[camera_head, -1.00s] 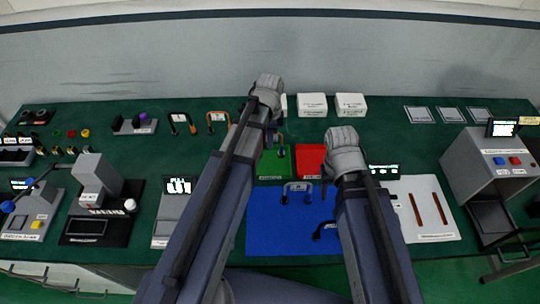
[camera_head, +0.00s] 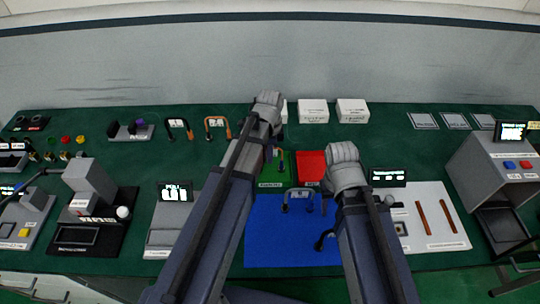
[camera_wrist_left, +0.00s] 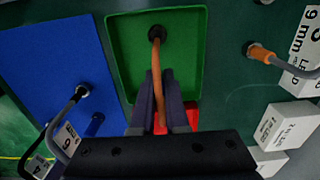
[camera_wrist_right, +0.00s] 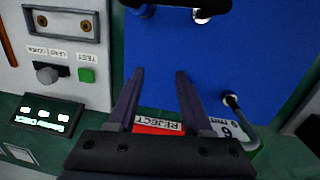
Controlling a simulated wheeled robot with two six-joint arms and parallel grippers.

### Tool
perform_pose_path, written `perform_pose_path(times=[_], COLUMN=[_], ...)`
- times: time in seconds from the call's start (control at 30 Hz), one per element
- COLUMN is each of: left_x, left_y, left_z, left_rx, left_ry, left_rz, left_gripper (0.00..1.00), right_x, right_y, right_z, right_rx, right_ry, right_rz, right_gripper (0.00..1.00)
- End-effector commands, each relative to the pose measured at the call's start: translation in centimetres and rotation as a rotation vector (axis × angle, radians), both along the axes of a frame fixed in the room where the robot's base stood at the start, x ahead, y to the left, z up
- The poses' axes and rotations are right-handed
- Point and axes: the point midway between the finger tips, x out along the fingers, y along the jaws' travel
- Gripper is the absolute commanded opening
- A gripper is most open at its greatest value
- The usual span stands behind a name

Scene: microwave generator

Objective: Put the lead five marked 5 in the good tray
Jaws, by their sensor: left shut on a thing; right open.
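In the left wrist view my left gripper (camera_wrist_left: 159,88) is shut on an orange lead (camera_wrist_left: 159,62). The lead's dark plug end (camera_wrist_left: 157,33) is over or in the green good tray (camera_wrist_left: 118,55); I cannot tell whether it touches the floor. The held lead's number is hidden. The green tray also shows in the head view (camera_head: 270,178), partly behind my left arm. My right gripper (camera_wrist_right: 160,77) is open and empty, above the edge of the blue mat by the reject tray.
The red reject tray (camera_head: 310,163) adjoins the green tray. Another orange lead (camera_head: 216,122) stands behind. White boxes (camera_head: 313,111) are at the back. A test panel (camera_head: 430,220) is at right.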

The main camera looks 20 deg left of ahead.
Motion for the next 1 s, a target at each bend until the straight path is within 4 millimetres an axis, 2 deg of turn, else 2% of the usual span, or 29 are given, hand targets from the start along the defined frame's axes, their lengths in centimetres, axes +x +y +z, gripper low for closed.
perform_pose_path(times=[0.07, 0.1, 0.33, 0.73, 1.0], left_x=[0.0, 0.0, 0.0, 0.0, 0.0], left_y=[0.0, 0.0, 0.0, 0.0, 0.0], left_z=[-0.4, -0.2, -0.2, 0.2, 2.8], left_rx=[0.0, 0.0, 0.0, 0.0, 0.0], left_ry=[0.0, 0.0, 0.0, 0.0, 0.0], left_rz=[0.0, 0.0, 0.0, 0.0, 0.0], left_gripper=[0.0, 0.17, 0.42, 0.42, 0.42], right_x=[0.0, 0.0, 0.0, 0.0, 0.0], right_y=[0.0, 0.0, 0.0, 0.0, 0.0], right_z=[-0.4, -0.2, -0.2, 0.2, 2.8], right_rx=[0.0, 0.0, 0.0, 0.0, 0.0], right_ry=[0.0, 0.0, 0.0, 0.0, 0.0], right_rz=[0.0, 0.0, 0.0, 0.0, 0.0], right_gripper=[0.5, 0.5, 0.5, 0.5, 0.5])
